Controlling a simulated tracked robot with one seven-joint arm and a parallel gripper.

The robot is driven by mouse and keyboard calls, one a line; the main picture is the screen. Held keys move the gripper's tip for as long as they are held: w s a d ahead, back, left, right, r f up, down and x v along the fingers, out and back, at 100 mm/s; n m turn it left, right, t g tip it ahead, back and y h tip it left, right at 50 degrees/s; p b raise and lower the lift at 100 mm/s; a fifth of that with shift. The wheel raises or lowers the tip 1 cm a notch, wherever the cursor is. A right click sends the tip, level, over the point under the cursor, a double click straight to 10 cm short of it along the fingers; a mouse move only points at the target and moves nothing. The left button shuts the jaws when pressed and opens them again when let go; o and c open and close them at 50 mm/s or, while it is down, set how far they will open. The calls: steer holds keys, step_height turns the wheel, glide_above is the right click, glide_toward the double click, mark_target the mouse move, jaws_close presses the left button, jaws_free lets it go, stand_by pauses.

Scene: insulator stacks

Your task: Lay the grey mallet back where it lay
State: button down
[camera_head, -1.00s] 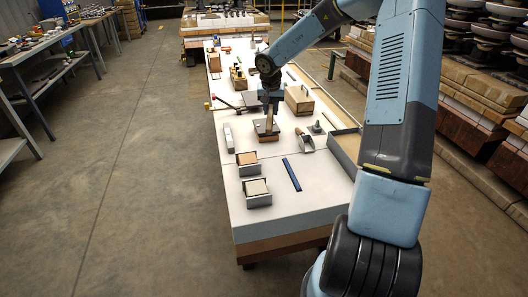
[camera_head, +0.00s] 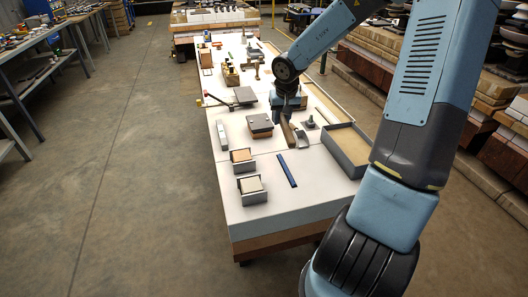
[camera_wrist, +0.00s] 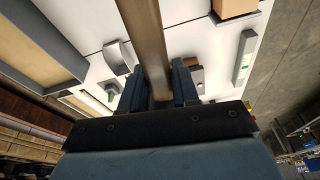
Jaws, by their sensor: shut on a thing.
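My gripper (camera_head: 287,104) hangs over the right half of the white worktable in the head view, left of the grey open box. In the wrist view it is shut, its two blue fingers (camera_wrist: 162,88) on either side of a brown wooden handle (camera_wrist: 147,40), which I take to be the mallet's. The handle also shows in the head view (camera_head: 287,132), pointing down toward the table beside a metal scoop (camera_head: 301,139). The mallet's grey head cannot be made out. I cannot tell whether the handle touches the table.
A dark plate on a brown block (camera_head: 260,125) stands to the left. A grey open box (camera_head: 364,166) is at the right edge. A knobbed dark piece (camera_head: 310,123), a blue bar (camera_head: 287,171) and two small boxes (camera_head: 253,197) are nearby. White table is bare around the bar.

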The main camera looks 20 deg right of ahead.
steer(key=s+d+f+n, duration=0.1)
steer(key=s+d+f, duration=0.1)
steer(key=s, duration=0.8)
steer(key=shift+w+a+f, duration=1.15)
steer(key=shift+w+f, duration=0.45)
steer(key=shift+w, duration=0.4)
steer(key=shift+w+a+f, duration=1.1)
steer(key=shift+w+f, duration=0.5)
steer(key=shift+w, duration=0.45)
steer(key=shift+w+a+f, duration=1.15)
steer(key=shift+w+f, duration=0.45)
steer(key=shift+w, duration=0.4)
steer(key=shift+s+x, duration=0.2)
steer(key=shift+x, duration=0.55)
steer(key=shift+s+x, duration=0.15)
steer(key=shift+x, duration=0.55)
steer(key=shift+f, duration=0.15)
steer(key=c, duration=0.8)
jaws_free()
